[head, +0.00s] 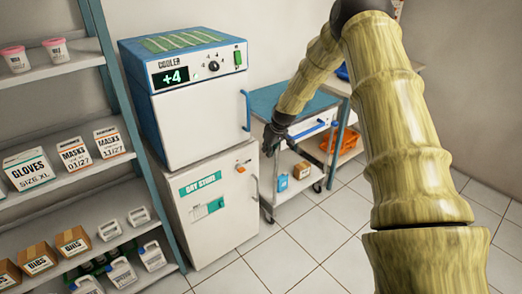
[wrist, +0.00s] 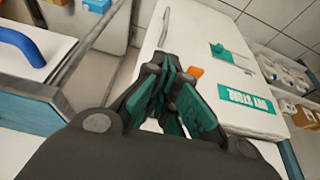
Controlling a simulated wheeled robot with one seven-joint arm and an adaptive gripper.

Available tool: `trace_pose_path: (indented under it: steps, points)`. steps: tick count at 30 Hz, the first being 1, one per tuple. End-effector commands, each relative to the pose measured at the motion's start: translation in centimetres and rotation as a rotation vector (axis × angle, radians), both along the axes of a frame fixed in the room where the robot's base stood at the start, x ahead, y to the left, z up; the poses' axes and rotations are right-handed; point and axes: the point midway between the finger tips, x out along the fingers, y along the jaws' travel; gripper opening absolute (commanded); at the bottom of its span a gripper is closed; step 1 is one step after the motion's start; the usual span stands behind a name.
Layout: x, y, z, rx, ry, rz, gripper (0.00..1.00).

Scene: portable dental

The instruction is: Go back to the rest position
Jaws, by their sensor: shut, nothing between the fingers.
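My gripper (head: 268,150) hangs at the end of my raised, bent arm, in front of the right side of the cooler and dry store stack. In the wrist view its green-padded fingers (wrist: 168,82) are together and hold nothing. The dry store door (wrist: 205,50) appears beyond the fingers in that view. In the head view, the white dry store cabinet (head: 218,225) stands under the blue-topped cooler (head: 200,115), which reads +4. Both doors look shut.
A cart (head: 262,103) with a blue top stands right of the stack, close to my gripper, with small boxes on its lower shelf. An orange crate (head: 348,147) sits further right. Shelves of boxes and jugs (head: 62,185) line the left. Tiled floor (head: 315,262) in front is clear.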

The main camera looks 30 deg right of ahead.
Motion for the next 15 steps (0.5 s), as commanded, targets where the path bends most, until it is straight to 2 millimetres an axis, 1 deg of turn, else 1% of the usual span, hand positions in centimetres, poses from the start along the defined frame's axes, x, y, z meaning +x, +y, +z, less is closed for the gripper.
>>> trace_pose_path:
  steps: [5, 8, 11, 14, 15]
  points:
    - [-0.1, 0.0, 0.1, 0.000, 0.001, 0.000, 0.00]
    - [-0.3, 0.3, -0.3, 0.000, 0.005, -0.001, 0.00]
    - [-1.3, 1.7, -1.9, -0.002, 0.020, -0.006, 0.00]
    - [-3.4, 4.3, -4.9, -0.005, 0.047, -0.014, 0.00]
    - [-4.6, 5.5, -6.3, -0.007, 0.060, -0.021, 0.00]
